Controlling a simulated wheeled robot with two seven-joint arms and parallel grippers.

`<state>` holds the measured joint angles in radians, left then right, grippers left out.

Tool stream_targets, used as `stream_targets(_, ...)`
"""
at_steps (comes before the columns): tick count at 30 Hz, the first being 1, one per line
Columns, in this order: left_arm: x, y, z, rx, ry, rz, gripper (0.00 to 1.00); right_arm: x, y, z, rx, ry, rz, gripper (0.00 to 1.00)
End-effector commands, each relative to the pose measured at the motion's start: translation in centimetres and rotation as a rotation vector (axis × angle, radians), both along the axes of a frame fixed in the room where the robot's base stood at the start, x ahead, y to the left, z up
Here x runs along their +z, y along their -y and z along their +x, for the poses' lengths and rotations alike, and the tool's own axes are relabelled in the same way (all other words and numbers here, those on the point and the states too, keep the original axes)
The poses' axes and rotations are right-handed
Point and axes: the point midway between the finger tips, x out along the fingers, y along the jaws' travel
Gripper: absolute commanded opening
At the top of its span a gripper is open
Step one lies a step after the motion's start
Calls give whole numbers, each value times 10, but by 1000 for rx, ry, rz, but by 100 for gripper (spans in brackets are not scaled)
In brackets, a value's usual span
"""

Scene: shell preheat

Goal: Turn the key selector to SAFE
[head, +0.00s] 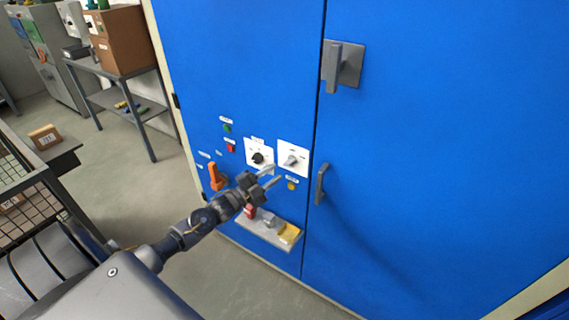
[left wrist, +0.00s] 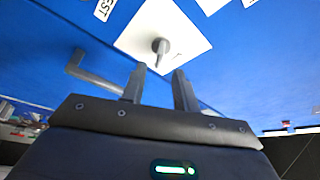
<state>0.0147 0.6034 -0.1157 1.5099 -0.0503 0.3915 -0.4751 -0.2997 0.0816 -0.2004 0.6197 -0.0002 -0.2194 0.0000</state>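A white square plate with a grey selector (head: 291,160) is on the blue cabinet door, just left of the door seam. This selector, which looks like the key selector, shows ahead of the fingers in the left wrist view (left wrist: 161,47). Its position markings are too small to read. My left gripper (head: 274,174) is open and empty, a little below and left of the selector in the head view. Its two fingers (left wrist: 160,72) are apart, with a gap between them, and appear not to touch the selector. My right gripper is not in view.
A second plate with a black knob (head: 258,158) is close on the left. An orange handle (head: 214,177), a yellow button (head: 291,185) and a small shelf (head: 262,232) are nearby. A grey door handle (head: 321,184) sticks out to the right, also in the left wrist view (left wrist: 92,76).

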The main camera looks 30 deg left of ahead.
Motion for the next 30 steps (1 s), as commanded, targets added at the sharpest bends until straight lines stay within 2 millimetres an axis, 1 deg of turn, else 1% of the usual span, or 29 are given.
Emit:
stream_targets(1, 6, 3, 10, 1, 1, -2, 30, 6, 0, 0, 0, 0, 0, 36)
stream_targets(3, 8, 7, 22, 1, 1, -3, 30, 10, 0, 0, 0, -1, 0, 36)
stream_targets(9, 10, 15, 44, 2, -1, -1, 30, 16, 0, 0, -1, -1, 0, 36)
stream_targets(13, 10, 17, 51, 1, -2, -1, 30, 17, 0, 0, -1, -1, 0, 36)
stream_targets(21, 10, 17, 52, 1, -2, -1, 30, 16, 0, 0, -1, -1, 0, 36)
stream_targets(22, 10, 17, 52, 1, -2, -1, 29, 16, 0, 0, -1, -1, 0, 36)
stream_targets(28, 10, 17, 52, 1, -2, -1, 2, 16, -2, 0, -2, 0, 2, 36)
stream_targets(29, 10, 17, 52, 1, -2, -1, 0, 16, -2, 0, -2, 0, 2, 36)
stream_targets(30, 10, 17, 52, 1, -2, -1, 0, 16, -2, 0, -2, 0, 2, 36)
